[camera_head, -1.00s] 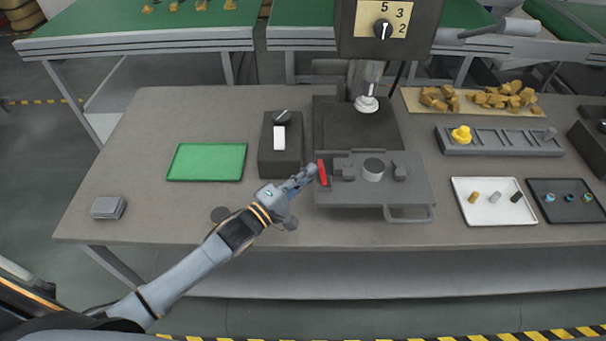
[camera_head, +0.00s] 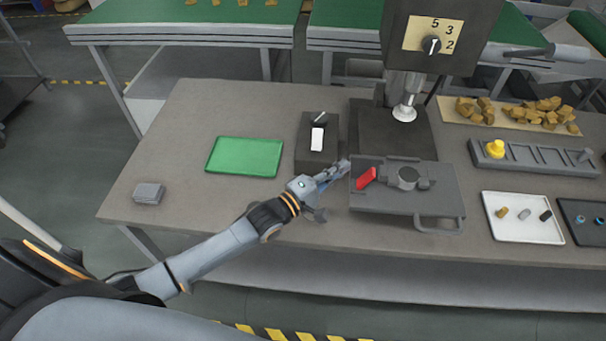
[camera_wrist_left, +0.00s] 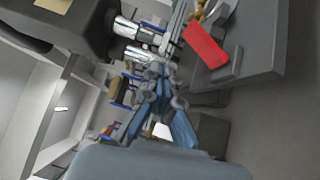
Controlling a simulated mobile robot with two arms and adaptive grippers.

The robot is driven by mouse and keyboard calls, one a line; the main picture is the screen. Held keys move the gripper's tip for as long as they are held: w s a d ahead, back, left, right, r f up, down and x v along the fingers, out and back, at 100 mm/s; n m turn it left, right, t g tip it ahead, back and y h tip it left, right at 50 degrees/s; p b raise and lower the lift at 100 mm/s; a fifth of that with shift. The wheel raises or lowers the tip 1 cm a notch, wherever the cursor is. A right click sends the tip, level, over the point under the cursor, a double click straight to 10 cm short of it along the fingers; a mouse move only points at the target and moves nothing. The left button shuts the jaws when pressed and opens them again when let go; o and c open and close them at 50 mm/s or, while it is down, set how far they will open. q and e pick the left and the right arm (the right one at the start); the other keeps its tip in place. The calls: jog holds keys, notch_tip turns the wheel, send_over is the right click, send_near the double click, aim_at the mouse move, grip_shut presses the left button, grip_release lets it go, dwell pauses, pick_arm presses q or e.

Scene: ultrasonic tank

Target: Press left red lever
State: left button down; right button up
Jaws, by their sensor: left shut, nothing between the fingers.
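The red lever (camera_head: 366,178) is on the left side of the grey fixture plate (camera_head: 440,203) under the press head. It lies tilted, its upper end leaning to the right. It also shows large in the left wrist view (camera_wrist_left: 206,46). My left gripper (camera_head: 345,165) is shut and empty. Its tips are just left of the lever, near the fixture's left edge, with a small gap seen between them in the head view. In the left wrist view the fingers (camera_wrist_left: 160,75) point up the picture, with the lever to their right. My right gripper is in neither current view.
A black switch box (camera_head: 316,160) stands behind my left gripper. The press head (camera_head: 430,45) hangs over the back of its base. A green tray (camera_head: 244,157) and a small grey box (camera_head: 149,193) lie left. A white tray (camera_head: 520,231) lies right of the fixture.

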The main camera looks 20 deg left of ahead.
pick_arm(q)
jog(key=s+a+r+b, duration=0.2)
jog(key=s+a+r, duration=0.1)
jog(key=s, duration=0.5)
jog(key=shift+s+a+r, duration=0.2)
jog(key=shift+s+a, duration=0.15)
jog(key=shift+a, duration=0.3)
pick_arm(e)
jog(key=shift+s+a+f, duration=0.15)
jog(key=shift+a+f, duration=0.75)
jog(key=shift+f, duration=0.05)
jog(key=shift+d, duration=0.1)
